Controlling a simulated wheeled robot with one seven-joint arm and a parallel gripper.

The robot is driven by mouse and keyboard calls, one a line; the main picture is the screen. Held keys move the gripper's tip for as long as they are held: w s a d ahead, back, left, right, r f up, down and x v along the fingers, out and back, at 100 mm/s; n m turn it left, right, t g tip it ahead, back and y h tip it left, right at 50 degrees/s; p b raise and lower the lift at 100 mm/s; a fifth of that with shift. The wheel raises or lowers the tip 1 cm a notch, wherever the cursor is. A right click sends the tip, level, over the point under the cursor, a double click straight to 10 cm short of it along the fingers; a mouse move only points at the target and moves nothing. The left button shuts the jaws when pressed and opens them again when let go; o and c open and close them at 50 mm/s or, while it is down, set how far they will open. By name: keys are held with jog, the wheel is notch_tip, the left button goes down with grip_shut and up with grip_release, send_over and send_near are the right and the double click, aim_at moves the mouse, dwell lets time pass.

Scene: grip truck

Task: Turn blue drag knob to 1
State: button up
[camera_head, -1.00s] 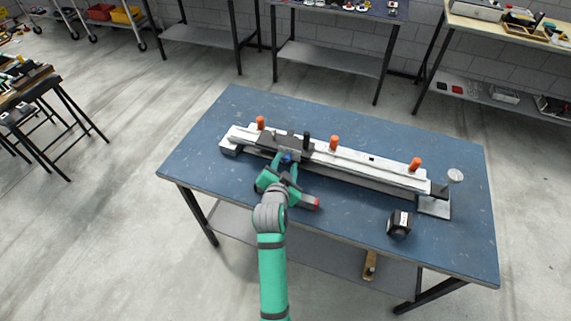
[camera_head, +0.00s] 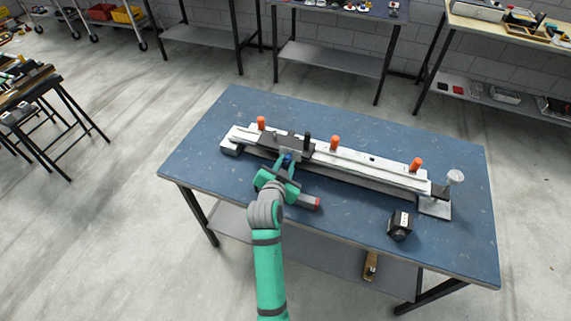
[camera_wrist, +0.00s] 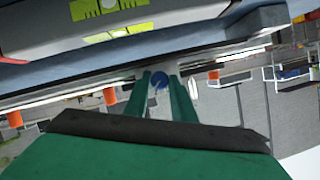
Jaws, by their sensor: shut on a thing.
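The small blue drag knob (camera_head: 287,158) sits on the front of a grey and dark block on the long grey rail device on the blue table. My gripper (camera_head: 286,164), with green fingers, reaches it from the front of the table. In the wrist view, the round blue knob (camera_wrist: 158,80) lies between the two green fingers, one on each side. The fingers are shut on it. Any number or pointer mark on the knob is too small or hidden to read.
The rail device (camera_head: 350,165) carries several orange knobs and a black post (camera_head: 306,142). A black box-like object (camera_head: 400,225) stands at the table's front right. The blue table (camera_head: 235,110) has bare room behind and in front of the device.

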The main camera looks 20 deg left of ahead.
jog(key=shift+a+r+n+h, duration=0.1)
jog(key=shift+a+n+h, duration=0.1)
jog(key=shift+n+h, duration=0.8)
jog(key=n+h, duration=0.1)
jog(key=n, duration=0.1)
jog(key=shift+a+n, duration=0.1)
jog(key=shift+n, duration=0.3)
jog(key=n+h, duration=0.1)
jog(key=n, duration=0.1)
jog(key=n+h, duration=0.1)
jog(key=h, duration=0.1)
jog(key=shift+a+n, duration=0.2)
jog(key=shift+n, duration=0.2)
jog(key=shift+d+f+n, duration=0.1)
jog(key=shift+f+n, duration=0.1)
jog(key=shift+n, duration=0.2)
jog(key=shift+t, duration=0.3)
jog(key=shift+h, duration=0.3)
jog(key=o, duration=1)
